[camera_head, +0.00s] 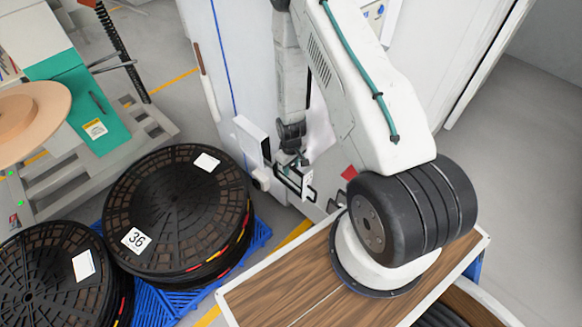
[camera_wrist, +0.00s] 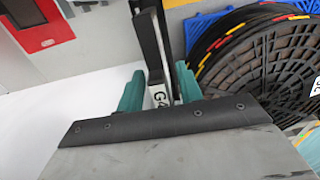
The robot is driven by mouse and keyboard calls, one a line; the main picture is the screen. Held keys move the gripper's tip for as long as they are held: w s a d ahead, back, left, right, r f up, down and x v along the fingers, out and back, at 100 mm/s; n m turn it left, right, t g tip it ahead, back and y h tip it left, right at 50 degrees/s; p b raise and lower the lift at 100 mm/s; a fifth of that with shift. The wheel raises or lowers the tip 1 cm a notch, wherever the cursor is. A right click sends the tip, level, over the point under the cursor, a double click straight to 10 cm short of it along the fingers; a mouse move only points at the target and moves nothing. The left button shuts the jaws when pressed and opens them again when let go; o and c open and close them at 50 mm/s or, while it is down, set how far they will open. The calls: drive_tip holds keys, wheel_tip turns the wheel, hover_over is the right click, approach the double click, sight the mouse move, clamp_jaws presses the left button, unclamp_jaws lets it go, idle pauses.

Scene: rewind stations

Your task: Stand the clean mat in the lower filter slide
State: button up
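My gripper (camera_head: 292,176) hangs below my arm, close to the white cabinet's side. In the wrist view its two teal fingers (camera_wrist: 160,88) stand apart. A narrow dark-framed piece (camera_wrist: 152,45) with a white label reading "G" and a partly hidden character lies in line with the gap between them. I cannot tell whether the fingers press on it, or whether it is the clean mat. A grey panel (camera_wrist: 170,155) with a black screwed edge strip fills the foreground and hides the finger bases. I cannot clearly make out the lower filter slide.
The white cabinet (camera_head: 225,60) stands behind my gripper. A small white upright panel (camera_head: 250,140) is just left of it. Stacked black reels (camera_head: 175,205) sit on a blue pallet (camera_head: 160,305) at lower left. A wood-topped surface (camera_head: 290,290) is in front. Grey floor is open at right.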

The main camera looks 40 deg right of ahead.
wheel_tip(320, 180, up, 11)
drive_tip(key=shift+r, duration=0.15)
drive_tip(key=s+a+r+m, duration=0.1)
drive_tip(key=s+a+r, duration=0.15)
drive_tip(key=r, duration=1.15)
drive_tip(key=s+a+r, duration=0.1)
drive_tip(key=a+r, duration=0.2)
drive_tip(key=r, duration=1.2)
drive_tip(key=s+a+r, duration=0.2)
drive_tip(key=s+r, duration=0.5)
drive_tip(key=s, duration=0.3)
drive_tip(key=s+a+r+m+t, duration=0.1)
drive_tip(key=s+a+r, duration=0.2)
drive_tip(key=s+r, duration=0.5)
drive_tip(key=s, duration=0.3)
drive_tip(key=shift+r, duration=0.1)
